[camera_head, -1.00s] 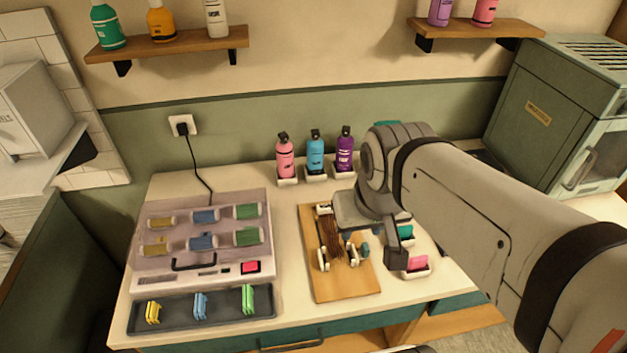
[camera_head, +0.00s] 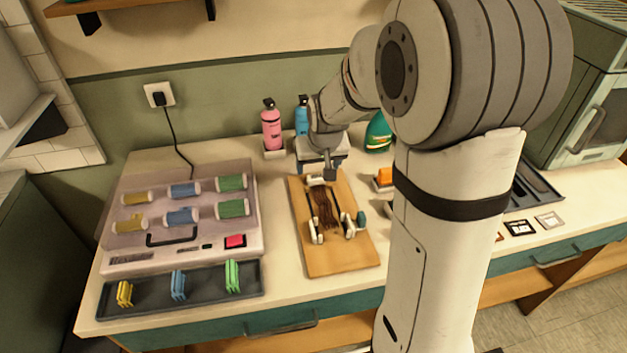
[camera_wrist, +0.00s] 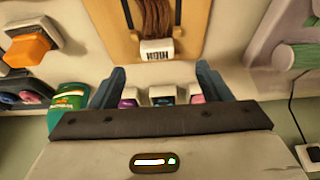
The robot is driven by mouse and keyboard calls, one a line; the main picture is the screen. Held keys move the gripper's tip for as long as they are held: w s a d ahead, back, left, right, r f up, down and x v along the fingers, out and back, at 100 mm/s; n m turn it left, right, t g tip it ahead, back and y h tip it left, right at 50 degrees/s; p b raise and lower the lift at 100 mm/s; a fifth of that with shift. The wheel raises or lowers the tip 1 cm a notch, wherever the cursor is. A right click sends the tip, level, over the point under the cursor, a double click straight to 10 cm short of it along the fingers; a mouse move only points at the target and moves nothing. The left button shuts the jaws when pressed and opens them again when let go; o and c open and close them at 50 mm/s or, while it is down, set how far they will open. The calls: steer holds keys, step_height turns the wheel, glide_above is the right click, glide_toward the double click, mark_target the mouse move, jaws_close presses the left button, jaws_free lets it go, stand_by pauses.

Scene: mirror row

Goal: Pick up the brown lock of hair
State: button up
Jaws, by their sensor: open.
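The brown lock of hair (camera_head: 325,210) lies lengthwise on a wooden board (camera_head: 343,262) on the counter. A white labelled block (camera_wrist: 156,51) is at its far end, and white clip-like pieces (camera_head: 316,231) stand beside its near part. In the wrist view the lock (camera_wrist: 158,15) shows at the top, cut off by the frame edge. My gripper (camera_head: 329,172) is at the board's far end, toward the wall. Its two fingers (camera_wrist: 160,78) are apart with nothing held between them. The lock is beyond the fingertips in the wrist view.
A pink bottle (camera_head: 271,130) and a blue bottle (camera_head: 302,117) stand behind the board. A roller case (camera_head: 180,237) and a dark tray (camera_head: 205,289) of coloured clips lie left. An orange block (camera_head: 385,175) sits right of the board. My arm hides much of the right counter.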

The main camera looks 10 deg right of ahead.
mark_target(317, 178)
steer(key=x, duration=0.5)
steer(key=p+x, duration=0.1)
steer(key=x, duration=0.1)
steer(key=shift+w+d+f, duration=0.2)
steer(key=shift+d, duration=0.05)
steer(key=c, duration=1.1)
